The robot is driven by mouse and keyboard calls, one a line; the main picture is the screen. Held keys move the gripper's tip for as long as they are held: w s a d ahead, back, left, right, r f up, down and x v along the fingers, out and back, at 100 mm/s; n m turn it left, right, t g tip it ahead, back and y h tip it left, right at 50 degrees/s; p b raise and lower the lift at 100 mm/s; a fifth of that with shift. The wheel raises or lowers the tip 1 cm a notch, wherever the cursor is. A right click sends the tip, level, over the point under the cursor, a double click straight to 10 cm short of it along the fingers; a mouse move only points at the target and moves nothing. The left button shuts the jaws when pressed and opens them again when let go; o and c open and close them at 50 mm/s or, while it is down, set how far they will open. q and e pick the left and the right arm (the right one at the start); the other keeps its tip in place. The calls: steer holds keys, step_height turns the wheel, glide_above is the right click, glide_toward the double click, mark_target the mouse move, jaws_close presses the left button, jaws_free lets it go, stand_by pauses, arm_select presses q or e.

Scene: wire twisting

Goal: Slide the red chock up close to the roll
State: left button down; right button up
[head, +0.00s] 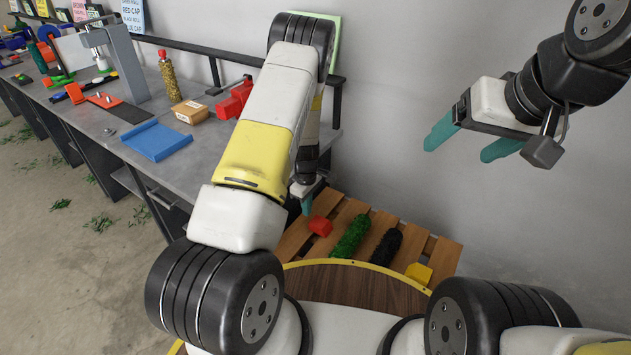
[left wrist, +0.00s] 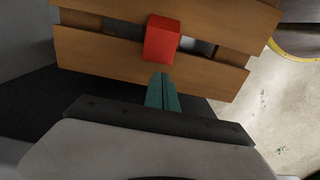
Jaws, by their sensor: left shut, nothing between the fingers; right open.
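The red chock (head: 320,226) sits on the wooden slatted pallet (head: 443,254), at its left side. The green roll (head: 350,236) lies to the right of the chock, with a gap between them. My left gripper (head: 307,206) is shut and empty, just left of the chock. In the left wrist view, the teal fingertips (left wrist: 163,80) are together and point at the chock (left wrist: 162,40); I cannot tell whether they touch it. The roll is not visible in that view. My right gripper (head: 472,145) is open and empty, high up at the right in front of the wall.
A black roll (head: 385,247) and a yellow chock (head: 419,272) lie further right on the pallet. A grey workbench (head: 215,140) with a blue tray (head: 156,141), a cardboard box (head: 190,111) and a red tool (head: 235,98) runs along the left. The pallet has gaps between its slats.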

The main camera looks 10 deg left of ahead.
mark_target(321, 225)
arm_select(q)
steer(key=shift+f, duration=2.4)
steer(key=shift+d, duration=0.1)
steer(key=d, duration=0.1)
steer(key=s+d, duration=0.1)
steer(key=d, duration=0.1)
steer(key=s+d, duration=0.1)
steer(key=d, duration=0.1)
steer(key=shift+s, duration=0.1)
